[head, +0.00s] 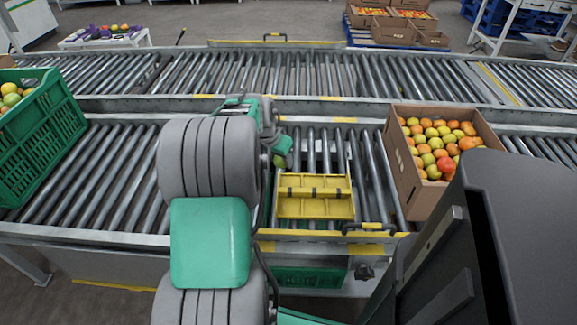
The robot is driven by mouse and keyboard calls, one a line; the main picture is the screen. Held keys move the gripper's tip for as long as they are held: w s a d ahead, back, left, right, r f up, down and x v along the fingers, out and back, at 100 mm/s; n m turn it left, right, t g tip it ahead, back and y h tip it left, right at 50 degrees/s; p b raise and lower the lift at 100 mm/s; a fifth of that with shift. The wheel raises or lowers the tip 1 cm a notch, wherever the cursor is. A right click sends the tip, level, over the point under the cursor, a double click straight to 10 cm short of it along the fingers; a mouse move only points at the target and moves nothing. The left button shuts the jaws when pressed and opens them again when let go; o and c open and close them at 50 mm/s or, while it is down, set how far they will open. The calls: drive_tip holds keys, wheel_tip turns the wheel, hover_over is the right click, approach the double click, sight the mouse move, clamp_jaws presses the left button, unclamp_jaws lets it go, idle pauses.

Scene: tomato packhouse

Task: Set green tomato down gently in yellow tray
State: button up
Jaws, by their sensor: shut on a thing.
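The yellow tray (315,209) sits on the near roller conveyor, just right of my arm, with dark clips or dividers across it. My gripper (281,158) is beyond the tray's far left corner, partly hidden behind my own arm. It is shut on the green tomato (279,161), of which only a small green part shows below the fingers. The tomato looks to be held above the rollers, apart from the tray. Its exact height is hard to tell.
A cardboard box (405,177) of red, orange and green tomatoes stands right of the tray. A green crate (42,135) with fruit stands at the far left. A second roller conveyor (300,72) runs behind. Rollers between the green crate and my arm are clear.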

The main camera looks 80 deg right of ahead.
drive_tip(key=s+f+m, duration=0.1)
drive_tip(key=s, duration=0.2)
drive_tip(key=b, duration=0.4)
hover_over(292, 182)
drive_tip(key=a, duration=0.1)
drive_tip(key=shift+w+a+f, duration=0.1)
drive_tip(key=shift+w+f, duration=0.05)
drive_tip(key=shift+f, duration=1.4)
drive_tip(key=shift+w+a+f, duration=0.1)
drive_tip(key=shift+f, duration=1.45)
drive_tip(key=shift+f+b, duration=0.55)
drive_tip(key=shift+f, duration=0.05)
drive_tip(key=o, duration=1)
drive_tip(key=c, duration=0.3)
drive_tip(key=shift+r+p, duration=2.5)
drive_tip(key=shift+r, duration=0.95)
